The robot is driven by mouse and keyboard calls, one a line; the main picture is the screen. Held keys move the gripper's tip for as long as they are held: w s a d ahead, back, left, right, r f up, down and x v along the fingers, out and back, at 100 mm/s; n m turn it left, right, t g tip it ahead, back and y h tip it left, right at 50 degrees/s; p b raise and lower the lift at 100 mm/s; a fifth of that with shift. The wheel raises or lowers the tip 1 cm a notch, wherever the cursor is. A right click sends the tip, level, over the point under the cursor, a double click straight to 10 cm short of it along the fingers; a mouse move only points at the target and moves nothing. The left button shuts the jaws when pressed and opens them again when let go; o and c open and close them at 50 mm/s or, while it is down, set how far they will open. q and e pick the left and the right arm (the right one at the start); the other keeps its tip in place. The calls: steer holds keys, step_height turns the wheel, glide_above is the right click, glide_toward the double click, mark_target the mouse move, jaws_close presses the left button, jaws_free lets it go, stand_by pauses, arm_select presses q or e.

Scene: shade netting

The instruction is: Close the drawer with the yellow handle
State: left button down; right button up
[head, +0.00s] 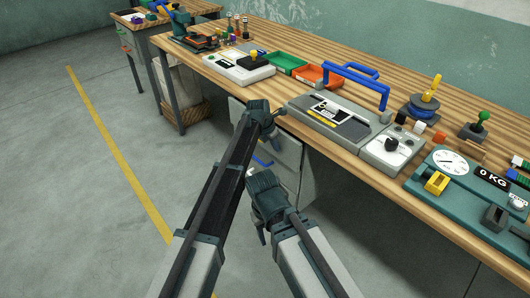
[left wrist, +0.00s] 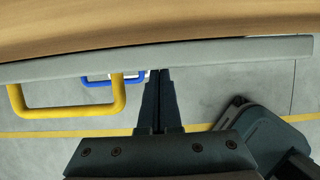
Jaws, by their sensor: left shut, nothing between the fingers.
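In the left wrist view a yellow handle (left wrist: 68,110) stands out from a grey drawer front (left wrist: 220,53), seen from above beneath the wooden bench edge. My left gripper (left wrist: 158,76) is shut and empty. Its fingertips are at the drawer front, right of the yellow handle; I cannot tell whether they touch. In the head view my left gripper (head: 272,128) is at the bench's front edge, above the drawer cabinet (head: 290,152), and the yellow handle is hidden there. My right gripper (head: 262,236) hangs lower, in front of the cabinet; its fingers are too small to judge.
A blue handle (head: 262,161) is on the cabinet and also shows low in the left wrist view (left wrist: 98,79). The wooden bench (head: 360,155) carries a grey device with a blue handle (head: 335,115), bins and a scale (head: 450,163). The floor at left is clear.

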arm_select(q)
steer(key=shift+w+d, duration=0.55)
steer(key=shift+d, duration=0.2)
